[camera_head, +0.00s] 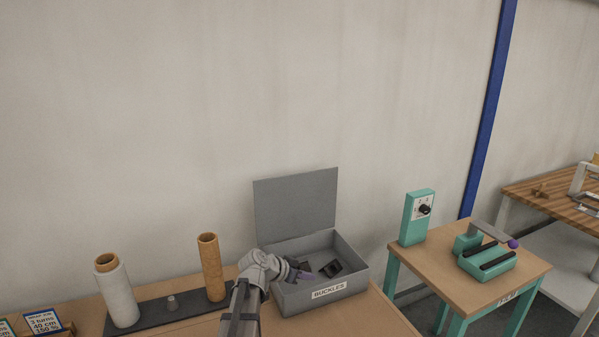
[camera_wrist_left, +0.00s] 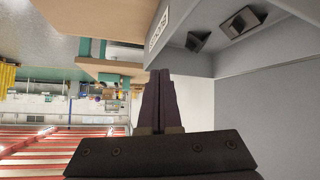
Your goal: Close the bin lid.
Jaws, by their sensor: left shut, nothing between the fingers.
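The grey bin (camera_head: 357,281), labelled BUCKLES, stands on the wooden table. Its flat grey lid (camera_head: 296,202) stands open, upright along the bin's back edge. Dark buckles (camera_head: 332,269) lie inside. My left gripper (camera_head: 313,277) reaches in from the left and appears over the bin's opening, in front of the lid. Its purple fingers are shut and empty. In the left wrist view the shut fingers (camera_wrist_left: 158,88) point up the picture, the bin's inside with buckles (camera_wrist_left: 242,21) is at the upper right, and the lid (camera_wrist_left: 272,100) fills the right side. My right gripper is out of view.
Left of the bin, a brown cardboard tube (camera_head: 211,268) and a white roll (camera_head: 117,292) stand on a dark base (camera_head: 168,313). Right, across a gap, a second table (camera_head: 533,268) holds a green control box (camera_head: 417,219) and a green sealing device (camera_head: 487,262).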

